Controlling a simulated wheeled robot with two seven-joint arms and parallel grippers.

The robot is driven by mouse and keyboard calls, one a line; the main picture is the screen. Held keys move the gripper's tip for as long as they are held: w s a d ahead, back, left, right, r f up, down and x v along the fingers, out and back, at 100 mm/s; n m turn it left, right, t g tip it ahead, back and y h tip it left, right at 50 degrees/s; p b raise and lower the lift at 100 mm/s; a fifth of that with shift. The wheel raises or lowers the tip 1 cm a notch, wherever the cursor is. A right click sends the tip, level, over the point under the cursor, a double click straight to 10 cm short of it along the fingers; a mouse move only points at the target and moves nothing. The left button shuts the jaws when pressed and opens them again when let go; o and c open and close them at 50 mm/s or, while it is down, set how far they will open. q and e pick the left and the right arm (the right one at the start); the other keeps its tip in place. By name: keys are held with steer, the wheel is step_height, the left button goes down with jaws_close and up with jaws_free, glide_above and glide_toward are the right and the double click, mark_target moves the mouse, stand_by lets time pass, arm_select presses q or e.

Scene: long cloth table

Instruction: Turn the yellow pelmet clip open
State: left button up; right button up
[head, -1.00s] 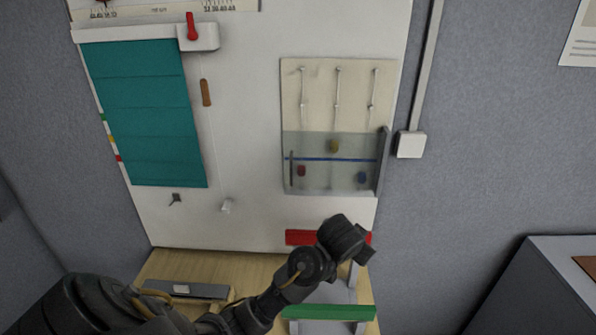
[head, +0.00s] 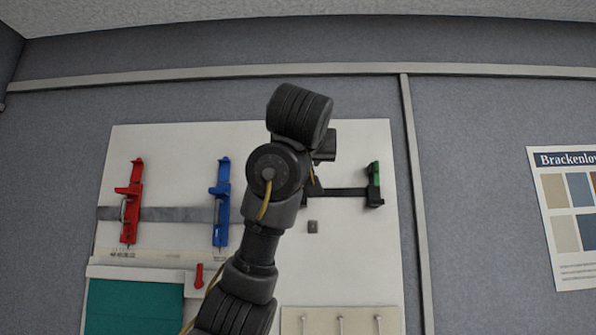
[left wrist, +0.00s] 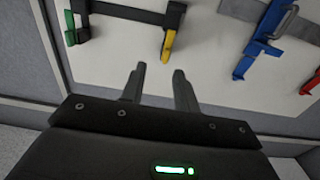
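The yellow pelmet clip (left wrist: 168,45) is on the white board in the left wrist view, with a dark body and a yellow end, at one end of a dark bar (left wrist: 127,13). In the head view my left arm hides most of this clip. My left gripper (left wrist: 159,69) is open and empty. Its fingertips point at the board, and the yellow end shows just beyond the gap between them. They look apart from the clip. My right gripper is in neither view.
A green clip (head: 375,182) holds the bar's other end. A blue clip (head: 221,204) and a red clip (head: 130,204) sit on a grey bar (head: 170,214) to the left. A teal blind (head: 135,307) hangs below. A small grey square (head: 313,227) is on the board.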

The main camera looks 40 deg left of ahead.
arm_select(q)
steer(key=w+a+r+p, duration=0.1)
steer(key=w+a+p, duration=0.5)
steer(key=w+a, duration=0.1)
steer(key=shift+r+n+p, duration=0.3)
steer(key=shift+r, duration=0.1)
steer(key=shift+c, duration=0.4)
jaws_close()
